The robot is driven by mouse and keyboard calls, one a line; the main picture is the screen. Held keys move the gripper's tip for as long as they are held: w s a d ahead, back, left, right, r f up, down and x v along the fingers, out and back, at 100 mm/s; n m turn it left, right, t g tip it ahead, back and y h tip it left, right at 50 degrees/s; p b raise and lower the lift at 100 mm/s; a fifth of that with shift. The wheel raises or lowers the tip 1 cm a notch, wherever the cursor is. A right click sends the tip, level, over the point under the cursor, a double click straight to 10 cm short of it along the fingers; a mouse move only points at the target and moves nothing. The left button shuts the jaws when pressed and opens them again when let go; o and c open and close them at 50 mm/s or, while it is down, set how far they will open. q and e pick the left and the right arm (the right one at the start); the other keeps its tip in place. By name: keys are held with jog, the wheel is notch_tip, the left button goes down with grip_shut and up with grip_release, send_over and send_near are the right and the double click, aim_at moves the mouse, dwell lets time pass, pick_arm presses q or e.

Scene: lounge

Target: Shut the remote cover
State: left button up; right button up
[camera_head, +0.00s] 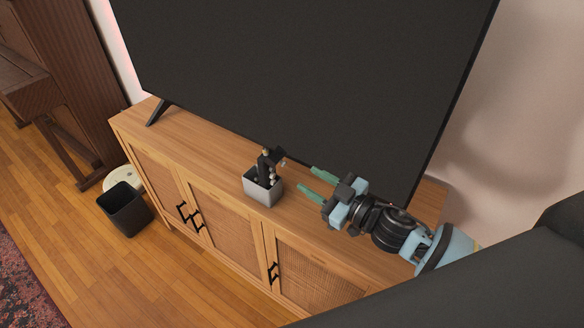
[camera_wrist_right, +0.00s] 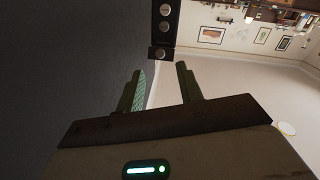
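A black remote (camera_head: 262,170) stands upright in a small grey square holder (camera_head: 262,194) on the wooden cabinet. At its top a small black piece (camera_head: 279,153), which looks like its cover, sticks out at an angle. In the right wrist view the remote (camera_wrist_right: 165,28) hangs at the top with round silvery cells showing, and the small cover piece (camera_wrist_right: 158,53) is at its near end. My right gripper (camera_head: 317,182) has its green fingers apart and empty, to the right of the remote and not touching it. It also shows in the wrist view (camera_wrist_right: 159,80). My left gripper is out of view.
A large dark television (camera_head: 310,75) stands on the cabinet (camera_head: 215,155) close behind the remote and my right gripper. A black bin (camera_head: 125,209) and a round white object (camera_head: 121,179) are on the floor at left. The cabinet top is clear left of the holder.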

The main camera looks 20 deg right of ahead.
aim_at(278, 159)
jog(key=x, duration=0.6)
jog(key=shift+w+a+p, duration=0.2)
jog(key=shift+w+p, duration=0.1)
jog(key=shift+w, duration=0.05)
jog(key=shift+r, duration=0.1)
grip_shut()
